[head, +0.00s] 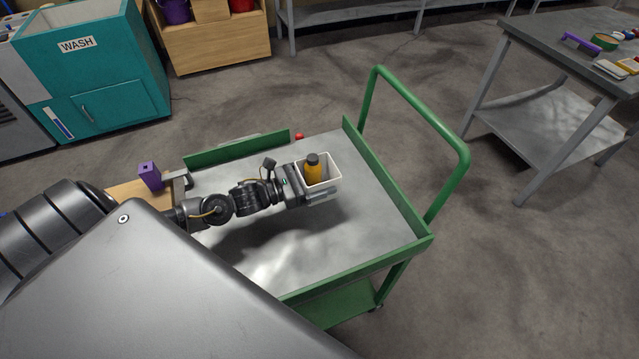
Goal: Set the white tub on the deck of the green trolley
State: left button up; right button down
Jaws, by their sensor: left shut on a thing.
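The white tub (331,186) is a small open box with an orange bottle (313,171) with a dark cap standing in it. My left gripper (311,192) is shut on the tub's near left side. The tub is over the grey deck (370,222) of the green trolley (425,246); I cannot tell whether its bottom touches the deck. The gripper hides part of the tub's left wall. My right gripper is not in view.
The trolley has raised green edges and a tall green handle (468,160) at the right. A small red thing (299,137) shows near the back edge. A purple block (150,176) stands at the left. The deck's right and front parts are clear.

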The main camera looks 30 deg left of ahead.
pick_arm(q)
jog(key=shift+w+f, duration=0.1)
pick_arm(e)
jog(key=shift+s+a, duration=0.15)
pick_arm(q)
jog(key=f, duration=0.3)
jog(key=shift+w+d, duration=0.1)
jog(key=shift+w, duration=0.15)
jog(key=shift+f, duration=0.4)
jog(key=o, duration=0.8)
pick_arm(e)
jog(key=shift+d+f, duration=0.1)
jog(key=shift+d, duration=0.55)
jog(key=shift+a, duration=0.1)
